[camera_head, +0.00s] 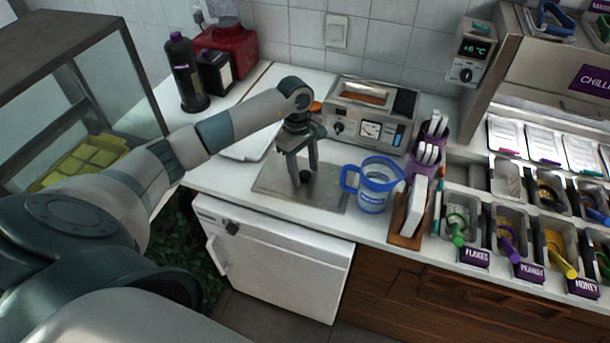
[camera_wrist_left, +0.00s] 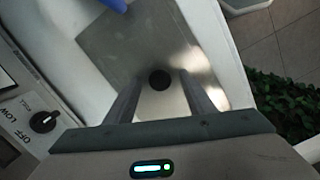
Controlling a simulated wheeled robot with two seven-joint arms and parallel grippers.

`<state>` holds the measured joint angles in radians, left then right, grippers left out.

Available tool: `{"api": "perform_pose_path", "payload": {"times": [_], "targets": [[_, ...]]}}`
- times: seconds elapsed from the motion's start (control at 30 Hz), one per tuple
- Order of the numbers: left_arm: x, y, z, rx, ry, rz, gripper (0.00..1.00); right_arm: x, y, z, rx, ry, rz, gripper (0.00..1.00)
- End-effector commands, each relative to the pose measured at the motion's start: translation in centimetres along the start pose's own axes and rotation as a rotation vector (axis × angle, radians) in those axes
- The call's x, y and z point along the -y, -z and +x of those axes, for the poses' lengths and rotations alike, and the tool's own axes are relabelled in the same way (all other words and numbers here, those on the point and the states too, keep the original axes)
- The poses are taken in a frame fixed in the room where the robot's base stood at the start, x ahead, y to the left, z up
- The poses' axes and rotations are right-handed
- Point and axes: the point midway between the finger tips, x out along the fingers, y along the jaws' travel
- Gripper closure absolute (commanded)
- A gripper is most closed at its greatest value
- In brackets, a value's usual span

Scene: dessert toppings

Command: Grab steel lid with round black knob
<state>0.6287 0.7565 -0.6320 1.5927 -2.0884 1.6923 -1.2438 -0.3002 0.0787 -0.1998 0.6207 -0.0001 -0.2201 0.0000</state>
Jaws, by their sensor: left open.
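The steel lid (camera_head: 328,192) is a flat rectangular plate lying on the white counter. Its round black knob (camera_head: 306,177) stands near the middle. My left gripper (camera_head: 301,168) points down over the lid, its two fingers apart, with the knob showing between or just beyond the tips. In the left wrist view the lid (camera_wrist_left: 115,45) fills the middle, and the knob (camera_wrist_left: 160,79) shows between the open fingers (camera_wrist_left: 160,82). I cannot tell whether either finger touches the knob. My right gripper is not in view.
A blue measuring jug (camera_head: 376,188) stands close to the lid's right edge. Behind are a metal appliance with dials (camera_head: 369,118) and purple cups (camera_head: 428,145). Topping bins (camera_head: 510,225) line the right. A dark bottle (camera_head: 186,75) stands at the back left.

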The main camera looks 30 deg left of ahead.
Motion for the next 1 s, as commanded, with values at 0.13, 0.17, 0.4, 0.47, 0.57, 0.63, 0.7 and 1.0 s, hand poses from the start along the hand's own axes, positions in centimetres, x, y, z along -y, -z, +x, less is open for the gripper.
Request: {"api": "perform_pose_path", "payload": {"times": [0.13, 0.17, 0.4, 0.47, 0.57, 0.63, 0.7, 1.0], "targets": [[0.03, 0.04, 0.54, -0.001, 0.001, 0.000, 0.51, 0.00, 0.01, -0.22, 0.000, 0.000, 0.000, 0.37], [0.03, 0.04, 0.55, -0.001, 0.000, 0.000, 0.51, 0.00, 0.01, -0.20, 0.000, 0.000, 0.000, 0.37], [0.02, 0.04, 0.53, -0.001, 0.000, 0.000, 0.51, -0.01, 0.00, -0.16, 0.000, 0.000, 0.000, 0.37], [0.02, 0.04, 0.52, -0.001, 0.000, 0.000, 0.51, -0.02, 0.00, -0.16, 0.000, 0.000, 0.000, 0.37], [0.02, 0.04, 0.51, -0.001, 0.000, 0.000, 0.55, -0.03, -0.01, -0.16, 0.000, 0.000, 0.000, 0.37], [0.02, 0.04, 0.51, -0.001, 0.000, 0.000, 0.72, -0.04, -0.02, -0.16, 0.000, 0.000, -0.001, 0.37], [0.02, 0.04, 0.51, -0.001, 0.000, 0.000, 0.89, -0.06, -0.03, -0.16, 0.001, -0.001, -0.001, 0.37], [-0.02, 0.04, 0.42, -0.001, -0.001, 0.000, 1.00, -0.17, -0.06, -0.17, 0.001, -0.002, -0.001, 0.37]]}}
